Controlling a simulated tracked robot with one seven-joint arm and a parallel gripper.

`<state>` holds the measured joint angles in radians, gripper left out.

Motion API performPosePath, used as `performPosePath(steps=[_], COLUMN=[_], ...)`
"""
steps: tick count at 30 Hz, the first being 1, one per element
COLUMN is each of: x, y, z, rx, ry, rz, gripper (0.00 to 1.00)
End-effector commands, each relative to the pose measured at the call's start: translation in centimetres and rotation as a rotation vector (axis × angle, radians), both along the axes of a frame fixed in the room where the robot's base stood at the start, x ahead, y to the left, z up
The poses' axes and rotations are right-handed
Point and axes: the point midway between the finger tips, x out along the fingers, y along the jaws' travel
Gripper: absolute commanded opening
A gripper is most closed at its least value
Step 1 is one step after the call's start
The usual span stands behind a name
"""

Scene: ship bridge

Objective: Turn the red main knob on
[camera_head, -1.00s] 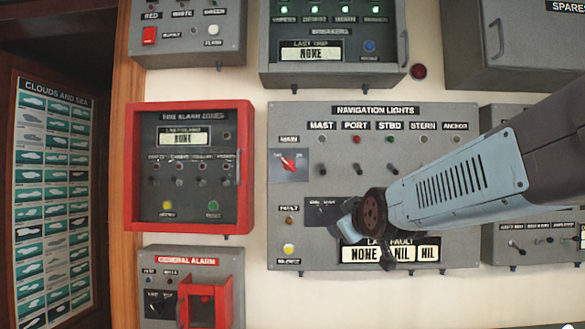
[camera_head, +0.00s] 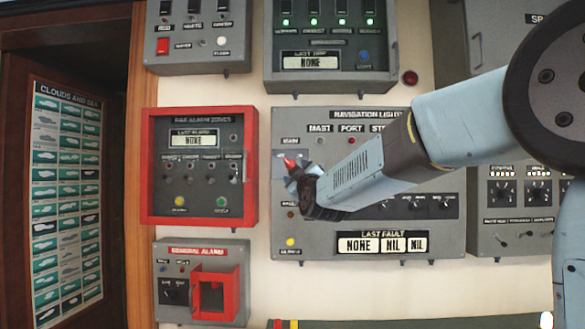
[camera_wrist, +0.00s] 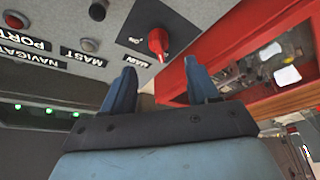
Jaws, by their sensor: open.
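The red main knob (camera_head: 289,162) is at the upper left of the grey navigation lights panel (camera_head: 375,120). In the wrist view the red knob (camera_wrist: 158,42) stands out from the panel under the MAIN label, just beyond my fingertips and between their lines. My gripper (camera_head: 298,178) is right at the knob in the head view and partly covers its plate. In the wrist view my gripper (camera_wrist: 160,75) has its two blue fingers spread apart with nothing between them. I see a gap between the fingers and the knob.
The red-framed fire alarm box (camera_head: 250,190) is close to the left of the knob and sticks out beside my finger in the wrist view (camera_wrist: 228,62). A general alarm box (camera_head: 195,252) hangs below it. My arm covers the panel's right part.

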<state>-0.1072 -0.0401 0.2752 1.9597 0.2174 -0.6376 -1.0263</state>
Motion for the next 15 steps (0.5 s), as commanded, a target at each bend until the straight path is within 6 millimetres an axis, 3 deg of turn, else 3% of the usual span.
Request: performPosePath(steps=[9, 15], x=[5.1, 7.0], y=[1.1, 1.6], z=[1.4, 2.0], rx=[0.002, 0.001], ry=[0.001, 0.002], rz=[-0.002, -0.003], gripper=[0.59, 0.59])
